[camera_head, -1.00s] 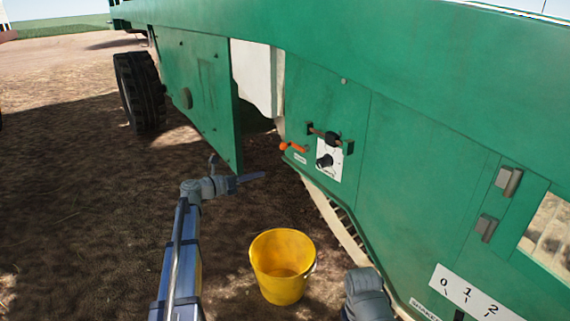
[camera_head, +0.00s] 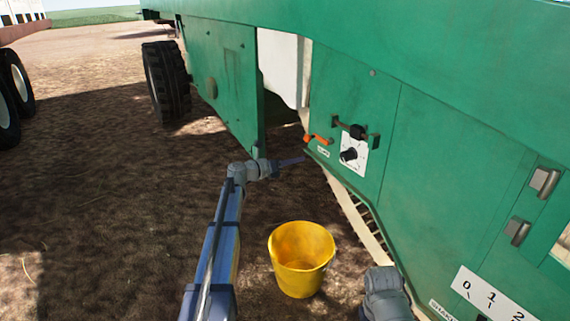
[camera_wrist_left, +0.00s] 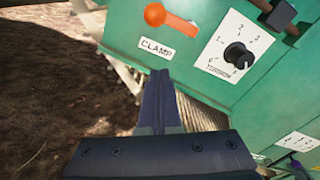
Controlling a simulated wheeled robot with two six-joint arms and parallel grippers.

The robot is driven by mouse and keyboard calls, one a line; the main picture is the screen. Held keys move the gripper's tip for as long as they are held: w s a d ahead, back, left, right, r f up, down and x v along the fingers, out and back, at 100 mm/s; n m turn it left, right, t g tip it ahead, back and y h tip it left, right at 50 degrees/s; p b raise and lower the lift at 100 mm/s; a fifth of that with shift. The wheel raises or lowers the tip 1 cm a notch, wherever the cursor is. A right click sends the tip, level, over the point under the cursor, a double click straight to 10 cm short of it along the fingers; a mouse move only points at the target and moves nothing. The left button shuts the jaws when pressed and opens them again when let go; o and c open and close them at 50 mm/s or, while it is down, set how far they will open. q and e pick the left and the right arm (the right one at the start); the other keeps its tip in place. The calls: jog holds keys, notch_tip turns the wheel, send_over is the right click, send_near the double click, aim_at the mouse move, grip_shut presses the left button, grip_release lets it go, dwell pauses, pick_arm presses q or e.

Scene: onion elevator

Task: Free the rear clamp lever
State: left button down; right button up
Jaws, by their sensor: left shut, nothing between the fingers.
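The orange clamp lever (camera_head: 318,139) sits on the green machine side, above a small white label. In the left wrist view the orange lever (camera_wrist_left: 170,22) is at the top, above the label reading CLAMP (camera_wrist_left: 156,49). My left gripper (camera_head: 301,160) is shut and empty, just below and left of the lever, apart from it. In the left wrist view its closed fingers (camera_wrist_left: 160,80) point up toward the label. My right arm shows at the bottom, but its gripper's fingers are not visible.
A black tension dial (camera_head: 348,154) on a white plate is right of the lever, with a dark handle (camera_head: 357,131) above it. A yellow bucket (camera_head: 301,250) stands on the ground below. An open green panel (camera_head: 225,85) is left of the lever.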

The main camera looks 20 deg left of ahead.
aim_at(307, 138)
pick_arm(q)
jog(key=shift+w+d+r+p, duration=0.2)
jog(key=shift+w+r+p, duration=0.65)
jog(key=shift+w, duration=0.1)
jog(key=shift+w+d+r+p, duration=0.15)
jog(key=shift+w+r+p, duration=0.6)
jog(key=shift+w+p, duration=0.15)
jog(key=shift+w+a+r+m+p, duration=0.1)
jog(key=shift+r+m+p, duration=0.3)
jog(key=shift+m, duration=0.4)
notch_tip(307, 138, up, 2)
jog(key=m+p, duration=0.2)
jog(key=m, duration=0.2)
jog(key=shift+r, duration=0.2)
jog(key=shift+s+d+r+m+t+y+p, duration=0.15)
jog(key=shift+r+m+p, duration=0.35)
jog(key=shift+m, duration=0.4)
jog(key=shift+s+d+r+m+t+y+p, duration=0.1)
jog(key=shift+d+r+m+p, duration=0.1)
jog(key=shift+r+m+p, duration=0.5)
jog(key=shift+s+d+r+m+t+y+p, duration=0.15)
jog(key=shift+r+m+p, duration=0.15)
jog(key=shift+m, duration=0.8)
jog(key=shift+d, duration=0.1)
